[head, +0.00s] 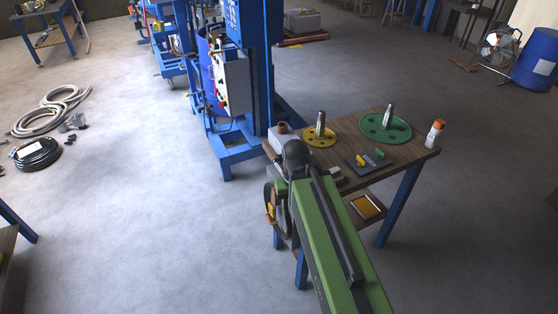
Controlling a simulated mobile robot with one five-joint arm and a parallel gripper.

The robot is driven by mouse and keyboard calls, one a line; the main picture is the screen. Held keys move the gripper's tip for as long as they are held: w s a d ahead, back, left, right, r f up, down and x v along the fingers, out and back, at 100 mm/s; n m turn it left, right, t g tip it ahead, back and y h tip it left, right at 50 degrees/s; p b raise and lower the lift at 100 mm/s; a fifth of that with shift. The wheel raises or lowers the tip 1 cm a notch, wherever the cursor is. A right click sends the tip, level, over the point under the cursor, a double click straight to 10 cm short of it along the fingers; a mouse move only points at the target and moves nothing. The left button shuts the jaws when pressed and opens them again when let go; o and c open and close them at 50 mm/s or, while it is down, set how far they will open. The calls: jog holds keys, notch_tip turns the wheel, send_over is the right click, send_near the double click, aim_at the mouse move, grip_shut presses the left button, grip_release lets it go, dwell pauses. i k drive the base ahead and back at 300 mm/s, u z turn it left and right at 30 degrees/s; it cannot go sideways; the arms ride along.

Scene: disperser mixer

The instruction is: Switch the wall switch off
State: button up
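I cannot make out a wall switch in the head view; no wall surface shows clearly. A grey control box (236,84) with small red and yellow knobs is fixed to the tall blue mixer frame (260,60). My green arm reaches up from the bottom of the picture, in front of the wooden table. My gripper (270,214) is at the lower left of the arm's dark end joint, beside the table's left edge. It is dark with orange parts and partly hidden by the arm, so its fingers cannot be told apart. It is clear of the control box.
The wooden table (346,172) holds a yellow disc (319,139), a green disc (386,130) and an orange-capped bottle (434,134). Coiled hoses (50,108) lie on the left floor. A blue drum (538,62) and fan (498,47) stand far right. Open floor lies left of the mixer.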

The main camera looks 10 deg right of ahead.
aim_at(278, 159)
jog(key=z, duration=0.1)
jog(key=k, duration=0.1)
jog(key=u, duration=2.75)
jog(key=i, duration=2.4)
jog(key=u, duration=0.65)
jog(key=k, duration=0.15)
jog(key=z, duration=3.7)
jog(key=i, duration=0.95)
jog(key=z, duration=0.15)
